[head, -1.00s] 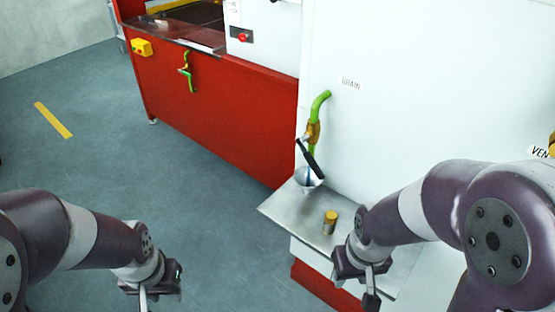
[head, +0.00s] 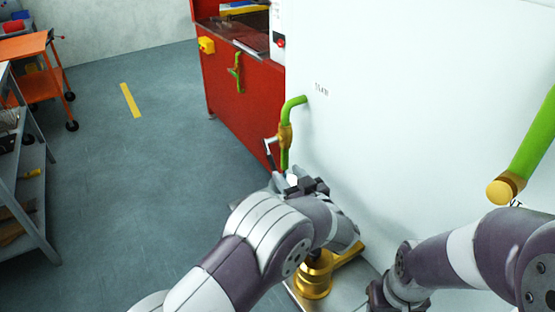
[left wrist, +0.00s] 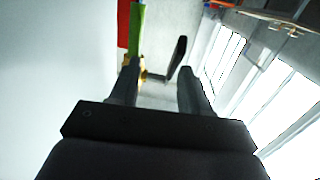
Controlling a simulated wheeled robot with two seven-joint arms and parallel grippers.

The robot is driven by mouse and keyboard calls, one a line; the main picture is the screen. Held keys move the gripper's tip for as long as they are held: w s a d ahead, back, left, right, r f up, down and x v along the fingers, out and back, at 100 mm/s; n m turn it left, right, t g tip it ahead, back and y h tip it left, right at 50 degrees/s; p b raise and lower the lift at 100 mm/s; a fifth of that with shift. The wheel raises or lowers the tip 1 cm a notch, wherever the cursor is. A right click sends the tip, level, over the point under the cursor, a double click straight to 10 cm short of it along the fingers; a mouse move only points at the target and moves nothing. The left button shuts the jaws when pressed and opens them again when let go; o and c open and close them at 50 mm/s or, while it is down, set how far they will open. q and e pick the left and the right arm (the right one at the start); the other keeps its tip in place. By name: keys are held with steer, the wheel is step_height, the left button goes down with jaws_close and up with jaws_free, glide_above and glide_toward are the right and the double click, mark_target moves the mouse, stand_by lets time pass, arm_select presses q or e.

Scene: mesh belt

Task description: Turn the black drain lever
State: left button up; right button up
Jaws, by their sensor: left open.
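The drain is a green pipe (head: 293,104) with a brass valve (head: 285,135) on the white wall. The black lever (head: 269,152) hangs at the valve's left side. In the left wrist view the lever (left wrist: 177,57) tilts just beyond my fingertips, nearer the right finger, with the brass valve (left wrist: 140,73) behind the left finger. My left gripper (head: 290,182) is open and just below the valve; it also shows in the left wrist view (left wrist: 158,85) with nothing between its fingers. My right gripper (head: 378,296) is low at the picture's bottom edge, its fingers not clear.
A brass-coloured round object (head: 313,280) stands on a steel shelf, partly behind my left arm. Another green pipe with a brass end (head: 503,189) juts out at right. A red machine (head: 240,90) stands behind the drain. The floor at left is clear up to the shelving.

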mark_target(273, 169)
arm_select(q)
steer(key=shift+n+y, duration=0.5)
steer(key=shift+y, duration=0.3)
steer(key=w+a, duration=0.1)
steer(key=a, duration=0.1)
steer(key=w+a, duration=0.2)
steer(key=shift+w+f, duration=0.1)
steer(key=shift+f, duration=0.3)
steer(key=shift+w+a, duration=0.2)
arm_select(e)
steer(key=shift+s+a+r, duration=0.2)
steer(key=shift+s+a, duration=0.1)
steer(key=shift+s, duration=0.15)
arm_select(q)
jaws_close()
